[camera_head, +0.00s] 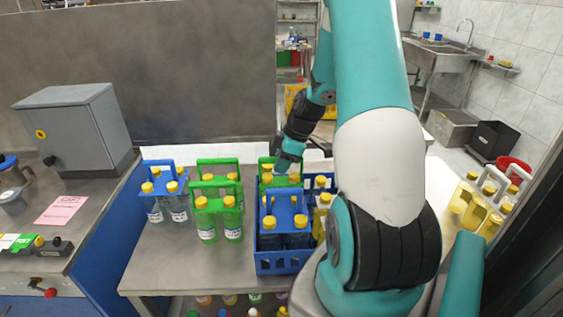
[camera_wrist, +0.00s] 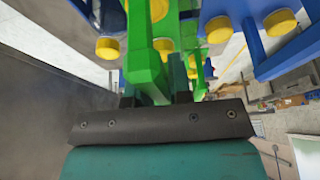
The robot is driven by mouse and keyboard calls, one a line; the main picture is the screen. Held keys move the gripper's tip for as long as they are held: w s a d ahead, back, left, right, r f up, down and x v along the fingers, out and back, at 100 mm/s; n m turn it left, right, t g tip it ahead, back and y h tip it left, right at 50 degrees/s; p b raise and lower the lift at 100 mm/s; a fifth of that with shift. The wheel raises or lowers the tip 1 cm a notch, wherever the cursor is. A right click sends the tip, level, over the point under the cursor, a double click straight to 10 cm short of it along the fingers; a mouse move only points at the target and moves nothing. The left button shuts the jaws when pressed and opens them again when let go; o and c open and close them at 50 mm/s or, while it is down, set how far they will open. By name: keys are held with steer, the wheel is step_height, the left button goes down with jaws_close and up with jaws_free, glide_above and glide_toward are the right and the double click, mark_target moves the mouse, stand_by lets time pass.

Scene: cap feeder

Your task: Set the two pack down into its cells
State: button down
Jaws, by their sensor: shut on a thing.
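In the head view my gripper (camera_head: 286,160) is behind the blue crate's near packs, partly hidden by my arm. In the wrist view my gripper (camera_wrist: 155,98) is shut on the green handle of a two pack (camera_wrist: 146,62). The held green pack (camera_head: 264,162) also shows in the head view, at the far side of the blue crate (camera_head: 284,263). Its lower part is hidden by a blue pack in front, so I cannot tell whether its bottles touch the crate floor. The crate holds several yellow-capped bottles.
A blue pack (camera_head: 159,168) and green packs (camera_head: 218,206) stand on the grey table left of the crate. A grey box (camera_head: 80,125) is on the left counter. Packs of yellow bottles (camera_head: 480,205) stand at right. The table's front left is clear.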

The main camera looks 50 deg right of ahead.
steer(key=shift+f+b, duration=0.55)
steer(key=shift+f, duration=0.2)
stand_by(0.4)
steer(key=c, duration=1)
jaws_free()
steer(key=shift+o, duration=0.2)
steer(key=b+v, duration=0.1)
steer(key=v, duration=1.6)
steer(key=shift+r+b, duration=0.15)
steer(key=shift+b, duration=0.15)
steer(key=shift+s+d, duration=0.1)
